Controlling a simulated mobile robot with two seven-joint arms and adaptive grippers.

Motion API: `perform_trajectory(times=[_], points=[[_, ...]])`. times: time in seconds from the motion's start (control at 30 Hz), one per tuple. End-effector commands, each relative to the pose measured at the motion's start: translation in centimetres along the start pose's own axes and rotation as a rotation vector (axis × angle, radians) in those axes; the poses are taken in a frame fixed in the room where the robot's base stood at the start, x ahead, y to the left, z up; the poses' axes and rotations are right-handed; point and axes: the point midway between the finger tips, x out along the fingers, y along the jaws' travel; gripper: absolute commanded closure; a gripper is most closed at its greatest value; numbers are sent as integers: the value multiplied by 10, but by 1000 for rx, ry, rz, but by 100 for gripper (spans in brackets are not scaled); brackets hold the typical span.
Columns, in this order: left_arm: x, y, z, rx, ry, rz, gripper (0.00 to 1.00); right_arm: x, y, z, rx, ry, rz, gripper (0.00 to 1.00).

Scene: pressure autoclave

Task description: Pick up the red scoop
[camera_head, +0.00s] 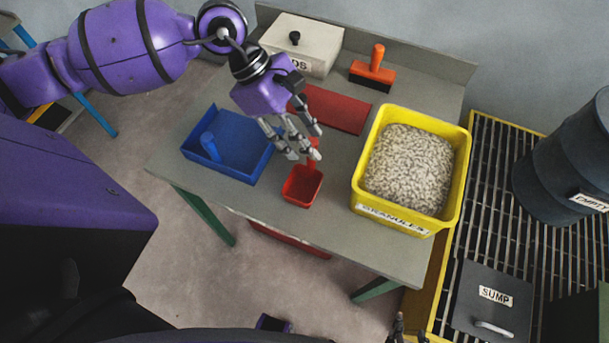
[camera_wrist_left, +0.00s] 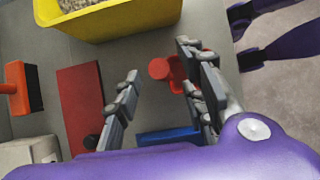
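The red scoop (camera_head: 302,187) lies on the grey table, its bowl toward the front edge and its handle pointing back. My left gripper (camera_head: 302,148) is over the handle, with its fingers partly hiding it. In the left wrist view the fingers (camera_wrist_left: 160,95) are spread wide. There the scoop (camera_wrist_left: 177,72) shows beside the right-hand finger, partly covered by it. I see no grip on the scoop, and cannot tell whether a finger touches it. The tip of my right gripper (camera_head: 397,329) barely shows at the bottom edge; its opening is unclear.
A blue dustpan-like tray (camera_head: 230,165) lies left of the scoop, and a yellow tub of granules (camera_head: 440,213) stands right. Behind are a red mat (camera_head: 340,110), an orange-handled brush (camera_head: 372,74) and a pale box (camera_head: 318,40). Bare table lies in front of the tub.

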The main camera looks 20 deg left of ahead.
Motion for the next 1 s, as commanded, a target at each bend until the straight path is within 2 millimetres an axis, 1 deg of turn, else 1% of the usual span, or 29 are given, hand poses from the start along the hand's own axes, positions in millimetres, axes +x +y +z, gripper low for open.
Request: perform_trajectory(times=[0.03, 0.07, 0.2, 0.3, 0.5, 0.7, 0.8, 1.0], points=[[6, 0, 2, 0, -3, 1, 62, -2, -1, -7, 2, 11, -1, 60], [11, -1, 1, 0, -3, 0, 62, -2, -1, -10, 3, 15, -2, 60], [29, 0, 0, 0, -3, 1, 62, -2, -4, -15, 8, 24, -4, 60], [34, 0, 0, -1, -3, 1, 62, -1, -4, -16, 11, 26, -4, 60], [34, -1, -1, -2, -2, 1, 62, 1, -5, -17, 11, 28, -6, 60], [34, -1, -1, -2, -2, 1, 88, 2, -6, -19, 10, 32, -7, 60], [34, -1, -1, -2, -2, 1, 100, 2, -6, -19, 10, 31, -7, 60], [34, -1, -1, -2, -2, 1, 100, 2, -6, -18, 10, 30, -7, 60]])
